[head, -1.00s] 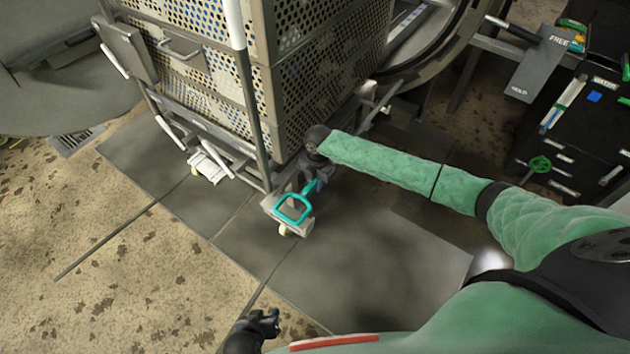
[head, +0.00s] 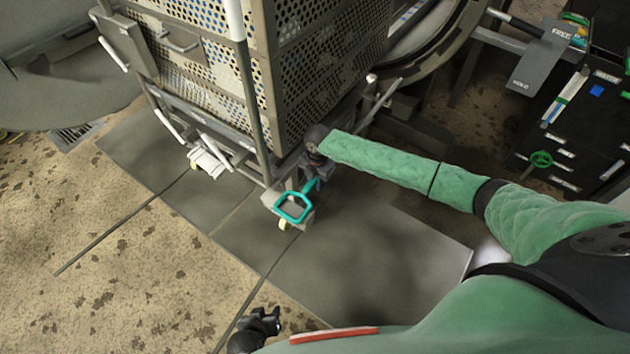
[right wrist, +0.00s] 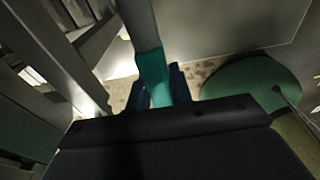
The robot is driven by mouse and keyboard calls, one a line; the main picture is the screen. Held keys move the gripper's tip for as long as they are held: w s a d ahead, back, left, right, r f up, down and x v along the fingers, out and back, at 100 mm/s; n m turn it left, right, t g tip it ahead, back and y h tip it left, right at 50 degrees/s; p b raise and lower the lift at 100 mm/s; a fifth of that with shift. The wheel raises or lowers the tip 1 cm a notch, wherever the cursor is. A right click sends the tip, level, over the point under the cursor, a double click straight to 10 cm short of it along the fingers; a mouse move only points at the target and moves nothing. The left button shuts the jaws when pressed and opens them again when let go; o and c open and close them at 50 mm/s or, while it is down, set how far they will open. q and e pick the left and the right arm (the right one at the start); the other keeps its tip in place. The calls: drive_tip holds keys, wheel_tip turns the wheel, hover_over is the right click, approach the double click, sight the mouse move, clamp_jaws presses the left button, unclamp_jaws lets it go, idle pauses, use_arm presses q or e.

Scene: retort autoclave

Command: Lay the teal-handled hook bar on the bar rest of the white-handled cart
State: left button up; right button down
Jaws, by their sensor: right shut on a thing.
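The teal-handled hook bar shows its teal loop handle (head: 294,208) low at the cart's near corner. My right gripper (head: 312,174) is shut on the bar just above that loop. In the right wrist view the teal part (right wrist: 154,78) lies between the dark fingers (right wrist: 158,88), with a grey shaft running up from it. The hook end is hidden or unclear. The cart (head: 200,82) carries tall perforated baskets and has a white handle (head: 233,20) on its near upright. I cannot make out its bar rest. My left gripper (head: 265,318) is at the bottom edge, away from the cart; its jaw opening is unclear.
The round autoclave mouth (head: 455,50) stands behind the cart. A grey sign plate (head: 540,65) and a dark cabinet (head: 590,125) with a green knob are at the right. Grey floor plates (head: 350,260) in front of the cart are clear.

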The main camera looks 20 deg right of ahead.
drive_tip(key=shift+f, duration=0.2)
idle(0.4)
drive_tip(key=c, duration=1.2)
unclamp_jaws()
drive_tip(key=shift+o, duration=0.2)
drive_tip(key=shift+f, duration=0.1)
drive_tip(key=shift+w+d+r, duration=0.1)
drive_tip(key=shift+r, duration=1.2)
drive_tip(key=shift+w+d+r, duration=0.1)
drive_tip(key=shift+d+r, duration=0.05)
drive_tip(key=shift+r, duration=1.2)
drive_tip(key=shift+w+d+r, duration=0.1)
drive_tip(key=shift+r, duration=1.2)
